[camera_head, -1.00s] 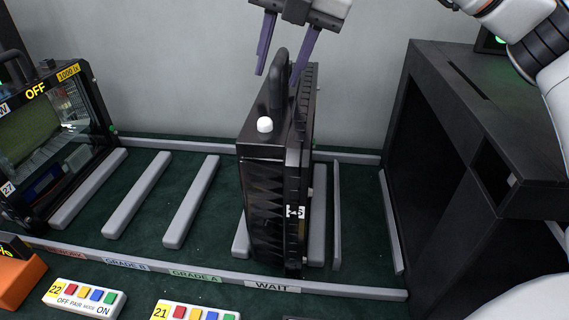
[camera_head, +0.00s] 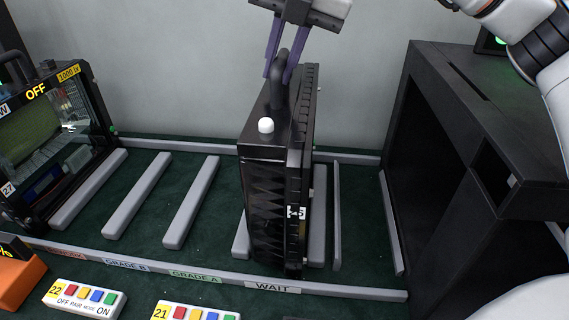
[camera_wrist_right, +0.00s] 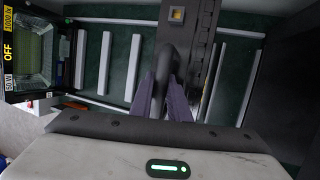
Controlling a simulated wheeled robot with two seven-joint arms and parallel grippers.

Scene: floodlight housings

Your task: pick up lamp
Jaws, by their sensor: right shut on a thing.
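The lamp (camera_head: 265,205) is a black ribbed floodlight housing with a white knob and a looped black handle on top. It stands upright in the rack bay labelled WAIT. My right gripper (camera_head: 281,72) has its purple fingers closed around the handle from above. In the right wrist view the handle (camera_wrist_right: 166,62) lies between the two purple fingers (camera_wrist_right: 166,98). My left gripper is not in view.
A large black open box (camera_head: 470,150) stands close on the right. Grey divider bars (camera_head: 192,200) separate empty bays to the left of the held lamp. Button panels (camera_head: 85,297) and an orange object (camera_head: 15,280) lie along the front. A grey wall is behind.

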